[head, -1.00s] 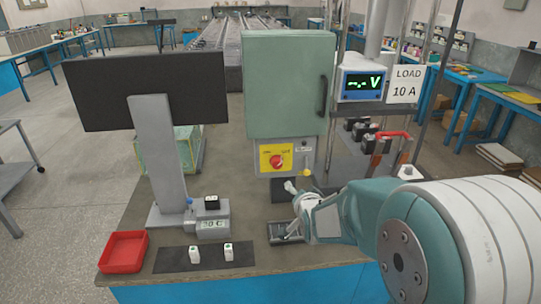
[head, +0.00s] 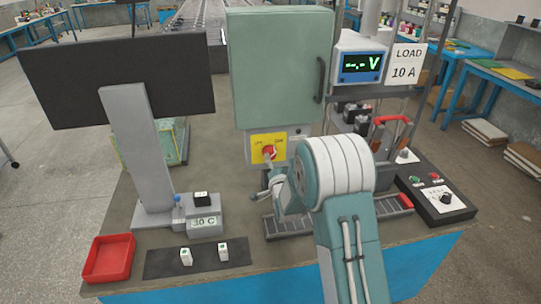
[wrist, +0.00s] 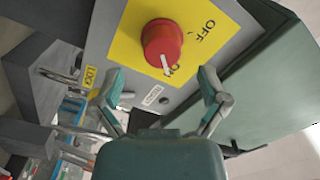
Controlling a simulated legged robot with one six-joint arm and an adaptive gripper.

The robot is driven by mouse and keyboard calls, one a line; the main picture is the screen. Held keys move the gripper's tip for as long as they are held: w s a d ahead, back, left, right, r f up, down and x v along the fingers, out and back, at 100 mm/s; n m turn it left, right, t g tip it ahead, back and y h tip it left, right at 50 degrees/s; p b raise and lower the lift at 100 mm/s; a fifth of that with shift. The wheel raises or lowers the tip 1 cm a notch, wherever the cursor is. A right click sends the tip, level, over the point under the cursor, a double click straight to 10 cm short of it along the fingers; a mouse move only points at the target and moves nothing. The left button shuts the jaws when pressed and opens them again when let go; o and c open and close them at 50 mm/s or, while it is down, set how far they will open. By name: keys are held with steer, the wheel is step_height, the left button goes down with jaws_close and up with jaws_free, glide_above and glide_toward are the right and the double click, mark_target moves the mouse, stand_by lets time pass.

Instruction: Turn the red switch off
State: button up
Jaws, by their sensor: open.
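The red switch (head: 268,152) is a round knob on a yellow plate (head: 257,141) low on the front of the green cabinet (head: 280,70). In the wrist view the red switch (wrist: 157,45) shows a white pointer line aimed near the ON label, with OFF printed to its upper right. My gripper (wrist: 164,88) is open and empty. Its two fingers are spread apart at lower left and lower right of the knob in that view, seemingly not touching it. In the head view my gripper (head: 274,178) is just below the switch, partly hidden by my arm.
A monitor (head: 120,65) stands left of the cabinet. A red tray (head: 108,258) and a dark mat (head: 203,257) with two small white blocks lie at the front left. A voltage display (head: 361,66) and a black control box (head: 440,200) are to the right.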

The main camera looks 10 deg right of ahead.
mark_target(270, 154)
steer(key=w, duration=0.4)
steer(key=shift+a, duration=0.2)
steer(key=shift+w+d, duration=0.15)
steer(key=shift+w, duration=0.25)
steer(key=c, duration=1.1)
